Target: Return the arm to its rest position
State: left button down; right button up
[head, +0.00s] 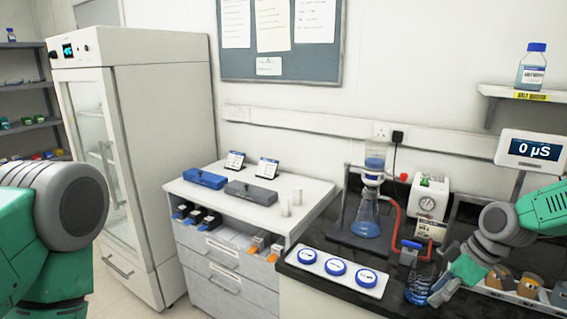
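My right arm, green and grey, comes in from the right edge over the dark bench (330,282). Only a large green and grey part of my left arm shows at the left edge. My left gripper is out of view.
Orange-brown containers (528,284) are at right. A white drawer cabinet (225,267) and tall fridge (140,160) stand left.

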jog(key=s+a+f+m+g, duration=0.1)
jog(key=s+a+f+m, duration=0.25)
jog(key=s+f, duration=0.55)
jog(key=s+a+f+m+g, duration=0.1)
jog(key=s+a+f+m, duration=0.1)
jog(key=s+a+f, duration=0.6)
jog(key=s+d+f+m+h, duration=0.1)
jog(key=s+d+m+h, duration=0.15)
jog(key=s, duration=0.65)
jog(key=s+d+m+h, duration=0.1)
jog(key=s+d+m, duration=0.15)
jog(key=s, duration=0.65)
notch_tip(320, 180, down, 11)
jog(key=w+n+b, duration=0.1)
jog(key=b, duration=1)
jog(key=shift+w+d+t, duration=0.15)
jog(key=shift+w+t, duration=0.05)
jog(key=shift+t, duration=0.2)
